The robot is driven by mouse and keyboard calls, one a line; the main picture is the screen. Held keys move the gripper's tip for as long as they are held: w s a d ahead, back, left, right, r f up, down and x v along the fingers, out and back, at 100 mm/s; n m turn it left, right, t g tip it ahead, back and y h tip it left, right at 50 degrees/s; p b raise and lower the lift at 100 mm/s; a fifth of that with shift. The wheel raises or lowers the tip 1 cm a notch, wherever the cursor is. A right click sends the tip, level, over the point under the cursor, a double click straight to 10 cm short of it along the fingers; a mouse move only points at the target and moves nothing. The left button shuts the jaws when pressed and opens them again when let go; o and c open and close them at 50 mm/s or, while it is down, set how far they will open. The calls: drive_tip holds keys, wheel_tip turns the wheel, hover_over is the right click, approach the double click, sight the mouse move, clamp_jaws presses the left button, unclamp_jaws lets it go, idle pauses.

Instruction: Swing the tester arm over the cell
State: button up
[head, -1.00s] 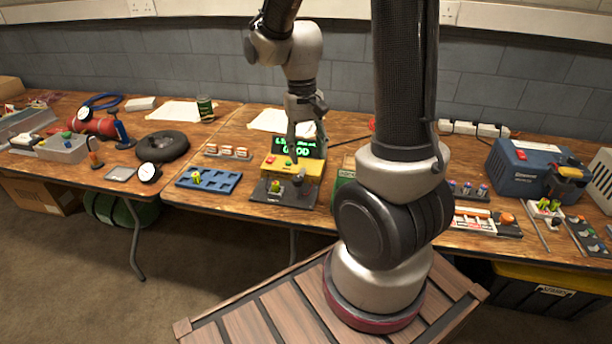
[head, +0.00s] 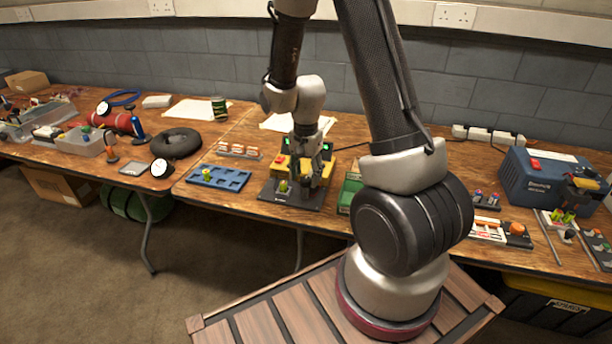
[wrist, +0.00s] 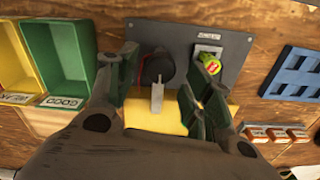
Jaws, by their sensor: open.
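The tester (head: 310,197) is a dark grey plate with a yellow body (wrist: 150,118) on the middle table. A yellow-green cell (wrist: 210,64) with a red mark sits in a pale holder on the plate; it also shows in the head view (head: 283,186). The tester arm (wrist: 157,94) is a dark round piece with a pale lever, apart from the cell, to its left in the wrist view. My gripper (wrist: 163,85) is open, with one finger on each side of the tester arm; contact cannot be told. In the head view my gripper (head: 307,167) partly hides the tester.
A blue slotted tray (head: 218,178) lies left of the tester, with a row of orange-and-white pieces (head: 238,151) behind it. Green and yellow bins, one labelled GOOD (wrist: 62,102), stand on the other side. A dark tyre-like ring (head: 176,143) lies farther left.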

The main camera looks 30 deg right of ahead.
drive_tip(key=shift+f, duration=0.45)
clamp_jaws()
